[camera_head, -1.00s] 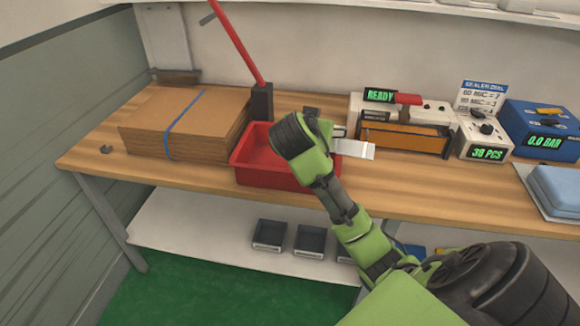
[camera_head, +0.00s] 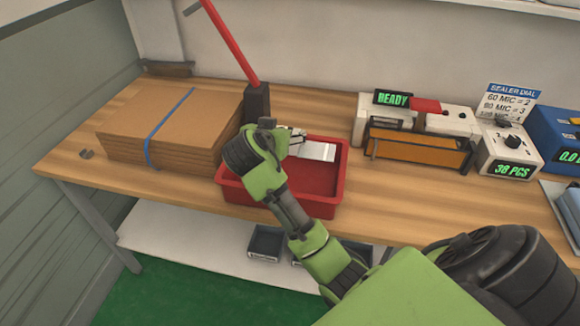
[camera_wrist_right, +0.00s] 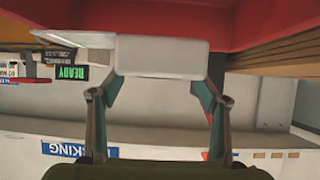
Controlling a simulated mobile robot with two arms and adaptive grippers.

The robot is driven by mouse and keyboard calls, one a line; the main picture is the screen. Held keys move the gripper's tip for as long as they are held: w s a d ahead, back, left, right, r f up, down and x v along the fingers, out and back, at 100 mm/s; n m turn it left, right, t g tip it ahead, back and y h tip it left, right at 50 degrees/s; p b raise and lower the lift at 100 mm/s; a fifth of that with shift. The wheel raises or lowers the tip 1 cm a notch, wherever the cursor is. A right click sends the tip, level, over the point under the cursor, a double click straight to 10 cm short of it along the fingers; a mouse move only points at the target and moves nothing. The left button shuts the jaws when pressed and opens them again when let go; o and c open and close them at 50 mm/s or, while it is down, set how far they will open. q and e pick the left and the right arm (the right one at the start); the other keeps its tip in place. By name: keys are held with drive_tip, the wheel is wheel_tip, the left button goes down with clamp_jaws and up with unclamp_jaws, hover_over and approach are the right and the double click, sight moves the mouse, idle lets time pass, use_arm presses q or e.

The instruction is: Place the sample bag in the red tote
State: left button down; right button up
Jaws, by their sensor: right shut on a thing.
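The sample bag (camera_head: 317,151), a flat whitish packet, is in my right gripper (camera_head: 295,143). In the head view it is over the red tote (camera_head: 338,190), inside the outline of the rim; its exact height is hard to tell. The tote stands on the bench and its left part is hidden behind my right arm. In the right wrist view the bag (camera_wrist_right: 162,57) is pinched between the two fingertips of the gripper (camera_wrist_right: 162,82), with the red tote (camera_wrist_right: 240,22) behind it. My left gripper is not in view.
A strapped stack of cardboard (camera_head: 165,125) is left of the tote, with a red-handled lever post (camera_head: 256,100) behind. A sealer (camera_head: 420,145) and a counter reading 38 PCS (camera_head: 508,150) stand to the right. Bare bench (camera_head: 405,200) lies right of the tote.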

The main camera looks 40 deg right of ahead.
wheel_tip(320, 180, down, 3)
drive_tip(key=shift+w+d, duration=0.1)
drive_tip(key=shift+s+a+f, duration=0.15)
drive_tip(key=shift+f, duration=0.4)
drive_tip(key=shift+s+a+f, duration=0.1)
drive_tip(key=shift+a+f, duration=0.05)
drive_tip(key=shift+f, duration=0.65)
wheel_tip(320, 180, down, 4)
drive_tip(key=shift+w+d+r+p, duration=0.1)
drive_tip(key=shift+r+p, duration=0.15)
drive_tip(key=shift+p, duration=0.15)
drive_tip(key=shift+f, duration=0.2)
drive_tip(key=o, duration=1.2)
drive_tip(key=shift+f, duration=0.1)
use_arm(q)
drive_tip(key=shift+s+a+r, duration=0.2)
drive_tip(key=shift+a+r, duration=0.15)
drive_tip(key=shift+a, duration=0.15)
